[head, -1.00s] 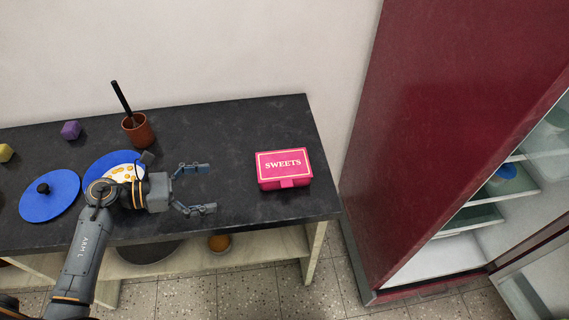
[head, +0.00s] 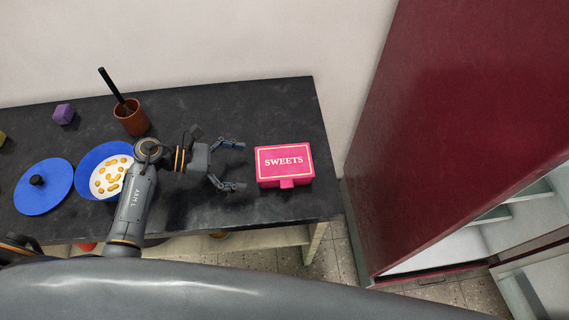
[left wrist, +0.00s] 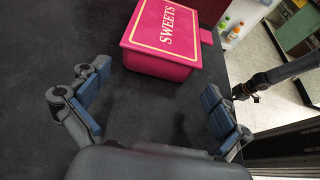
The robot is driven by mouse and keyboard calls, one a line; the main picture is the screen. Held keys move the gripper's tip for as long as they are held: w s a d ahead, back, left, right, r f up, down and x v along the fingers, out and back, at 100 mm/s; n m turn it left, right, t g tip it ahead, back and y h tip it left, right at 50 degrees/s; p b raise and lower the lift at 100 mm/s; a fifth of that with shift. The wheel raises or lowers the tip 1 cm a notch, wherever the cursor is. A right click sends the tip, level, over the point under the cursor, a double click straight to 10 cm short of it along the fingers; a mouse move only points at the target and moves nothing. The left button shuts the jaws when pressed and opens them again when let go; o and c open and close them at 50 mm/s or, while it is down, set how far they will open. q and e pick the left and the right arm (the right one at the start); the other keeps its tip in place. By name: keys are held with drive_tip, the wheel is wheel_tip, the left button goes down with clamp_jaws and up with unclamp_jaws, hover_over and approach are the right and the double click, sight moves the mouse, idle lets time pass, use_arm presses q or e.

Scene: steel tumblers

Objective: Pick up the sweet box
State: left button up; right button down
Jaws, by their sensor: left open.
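The pink sweet box (head: 284,181), with a lid reading SWEETS, sits upright on the right part of the dark counter. It also shows at the top of the left wrist view (left wrist: 150,63). My left gripper (head: 236,166) is open and empty just left of the box, with its fingers pointing at it. In the left wrist view the open fingers (left wrist: 160,98) are spread with bare counter between them, and the box lies beyond them. The gripper is apart from the box. I cannot make out my right gripper.
On the dark counter (head: 190,110) stand a brown cup (head: 131,122) with a black stick, a blue plate (head: 85,183) of food, a blue lid (head: 42,200) and a purple block (head: 64,114). A dark red open fridge (head: 450,120) stands right of the counter.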

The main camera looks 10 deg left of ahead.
sight(263, 168)
use_arm(q)
drive_tip(key=shift+w+d+f, duration=0.1)
drive_tip(key=shift+d, duration=0.15)
drive_tip(key=p+x, duration=0.1)
drive_tip(key=x, duration=0.3)
drive_tip(key=shift+w+d, duration=0.1)
drive_tip(key=shift+d, duration=0.2)
drive_tip(key=shift+w+d+f, duration=0.1)
drive_tip(key=shift+d+f, duration=0.15)
drive_tip(key=shift+d, duration=0.1)
drive_tip(key=shift+a, duration=0.1)
drive_tip(key=shift+c, duration=0.2)
drive_tip(key=c, duration=0.8)
use_arm(e)
drive_tip(key=shift+w+a+r, duration=0.15)
drive_tip(key=shift+w+r, duration=0.65)
drive_tip(key=shift+w, duration=0.05)
use_arm(q)
drive_tip(key=shift+r, duration=0.15)
use_arm(e)
drive_tip(key=shift+f, duration=0.1)
